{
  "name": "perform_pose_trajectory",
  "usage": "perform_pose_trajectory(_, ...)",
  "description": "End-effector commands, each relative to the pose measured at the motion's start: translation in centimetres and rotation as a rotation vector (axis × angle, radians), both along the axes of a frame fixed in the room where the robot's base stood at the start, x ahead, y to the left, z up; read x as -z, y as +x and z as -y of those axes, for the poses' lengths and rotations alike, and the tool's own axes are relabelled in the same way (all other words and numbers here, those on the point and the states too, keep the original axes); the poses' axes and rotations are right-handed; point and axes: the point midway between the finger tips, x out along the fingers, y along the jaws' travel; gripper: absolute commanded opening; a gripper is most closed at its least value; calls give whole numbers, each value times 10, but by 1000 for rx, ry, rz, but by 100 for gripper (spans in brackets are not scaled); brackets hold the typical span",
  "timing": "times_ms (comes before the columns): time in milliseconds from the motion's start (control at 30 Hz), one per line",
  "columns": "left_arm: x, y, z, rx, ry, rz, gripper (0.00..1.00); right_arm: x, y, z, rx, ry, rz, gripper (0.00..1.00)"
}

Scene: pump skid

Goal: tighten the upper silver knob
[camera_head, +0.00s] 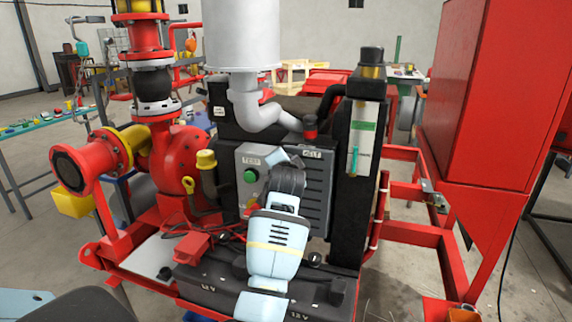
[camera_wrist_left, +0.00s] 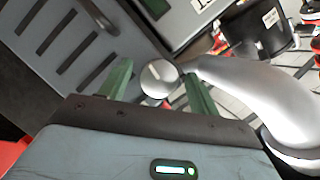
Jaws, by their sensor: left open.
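A round silver knob (camera_wrist_left: 160,78) shows in the left wrist view, in front of the grey slotted cover. My left gripper (camera_wrist_left: 157,82) is open, with its two green fingers on either side of the knob in the picture. I cannot tell whether either finger touches it. In the head view my left gripper (camera_head: 292,159) is small and partly hidden by my wrist, in front of the grey cover marked BELT (camera_head: 318,190). The knob cannot be made out there. My right gripper is not in view.
A curved silver pipe (camera_wrist_left: 245,90) passes close beside the fingers; it also shows in the head view (camera_head: 262,115) under the white cylinder (camera_head: 242,35). A grey TEST box (camera_head: 250,175) with a green button is left of my wrist. A black 12V battery (camera_head: 205,283) lies below.

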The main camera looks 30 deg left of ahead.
Motion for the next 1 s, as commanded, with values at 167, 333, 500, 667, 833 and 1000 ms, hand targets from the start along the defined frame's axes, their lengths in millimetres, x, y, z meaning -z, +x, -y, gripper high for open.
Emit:
perform_pose_trajectory(167,-1,-9,6,0,1,-1,62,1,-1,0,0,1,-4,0)
perform_pose_trajectory(333,-6,-27,17,1,0,0,62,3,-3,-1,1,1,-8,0)
perform_pose_trajectory(500,-13,-46,30,1,-1,2,62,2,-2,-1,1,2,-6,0)
perform_pose_trajectory(667,-17,-59,37,1,0,1,62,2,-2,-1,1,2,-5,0)
perform_pose_trajectory(833,-18,-64,40,1,-1,-1,62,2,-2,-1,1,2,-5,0)
perform_pose_trajectory(1000,-18,-64,40,1,-1,-1,62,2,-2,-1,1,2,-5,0)
